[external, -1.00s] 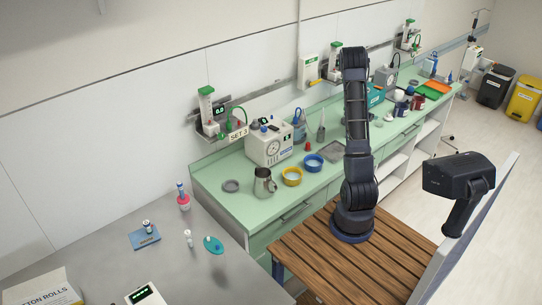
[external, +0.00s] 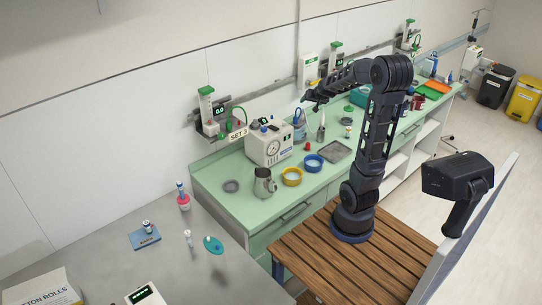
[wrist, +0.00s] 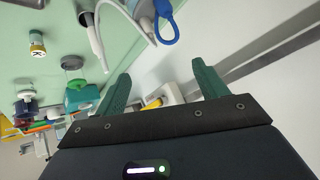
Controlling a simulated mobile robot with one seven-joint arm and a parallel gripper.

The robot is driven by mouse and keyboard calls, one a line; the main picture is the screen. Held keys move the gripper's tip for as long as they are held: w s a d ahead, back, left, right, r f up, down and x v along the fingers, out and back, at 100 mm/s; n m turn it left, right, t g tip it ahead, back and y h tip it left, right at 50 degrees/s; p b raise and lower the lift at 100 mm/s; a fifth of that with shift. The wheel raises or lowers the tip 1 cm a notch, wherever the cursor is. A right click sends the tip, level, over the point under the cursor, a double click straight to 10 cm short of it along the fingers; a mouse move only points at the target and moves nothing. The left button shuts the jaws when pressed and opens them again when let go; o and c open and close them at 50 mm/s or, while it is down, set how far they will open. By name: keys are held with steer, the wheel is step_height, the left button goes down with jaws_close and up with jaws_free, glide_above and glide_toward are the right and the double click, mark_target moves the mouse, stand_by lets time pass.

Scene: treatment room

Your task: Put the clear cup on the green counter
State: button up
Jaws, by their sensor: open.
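The green counter (external: 222,202) runs along the wall, and its top also shows in the wrist view (wrist: 140,12). My gripper (external: 306,98) is raised above the counter's back part, near the wall and the blue-topped bottle. In the wrist view my gripper (wrist: 162,70) has its two green fingers spread wide with nothing held between them. I cannot pick out a clear cup with certainty in either view; it may be hidden or too small to tell.
On the counter stand a metal jug (external: 264,183), a yellow bowl (external: 292,177), a blue bowl (external: 313,163), a white machine (external: 268,146), a blue-topped bottle (external: 299,128) and a grey tray (external: 334,151). A steel table (external: 165,262) lies at front left. The counter's left front is mostly clear.

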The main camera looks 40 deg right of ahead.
steer(key=s+a+r+n+g+y, duration=0.1)
steer(key=s+a+r+n+y, duration=0.1)
steer(key=s+a, duration=0.45)
steer(key=s+a+r+n+y, duration=0.1)
steer(key=s+a+r+n, duration=0.2)
steer(key=a, duration=0.6)
steer(key=s+a+n+g, duration=0.1)
steer(key=s+a, duration=0.2)
steer(key=s, duration=0.5)
steer(key=s+a+n+g, duration=0.2)
steer(key=s+a, duration=0.2)
steer(key=s, duration=0.4)
steer(key=shift+s+f, duration=0.25)
steer(key=shift+f, duration=0.15)
